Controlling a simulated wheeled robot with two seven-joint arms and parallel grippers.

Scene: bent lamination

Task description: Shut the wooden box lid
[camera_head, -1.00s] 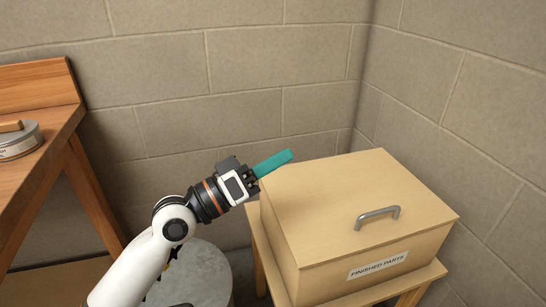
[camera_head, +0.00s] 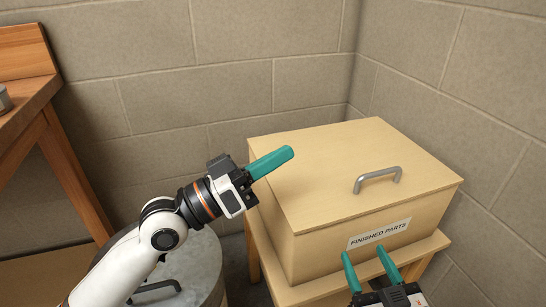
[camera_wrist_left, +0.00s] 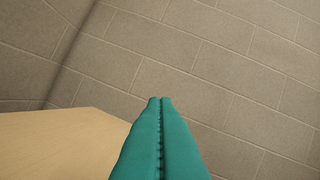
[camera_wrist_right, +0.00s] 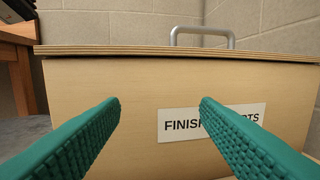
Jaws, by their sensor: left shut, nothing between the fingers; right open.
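The wooden box (camera_head: 330,240) stands on a small wooden stand, with a white label reading "FINISHED PARTS" on its front. Its lid (camera_head: 330,165) lies flat over the top and looks closed, with a grey metal handle (camera_head: 378,178) near the front edge. My left gripper (camera_head: 290,153) is shut and empty, over the left part of the lid; its teal fingers meet in the left wrist view (camera_wrist_left: 160,100). My right gripper (camera_head: 365,255) is open and empty in front of the box's front face. In the right wrist view its fingers (camera_wrist_right: 160,103) point at the label, below the lid edge.
The stand (camera_head: 425,250) shows around the box's base. A grey round drum (camera_head: 205,265) stands at the lower left, below my left arm. A wooden workbench (camera_head: 40,95) is at the far left. Block walls meet in the corner behind the box.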

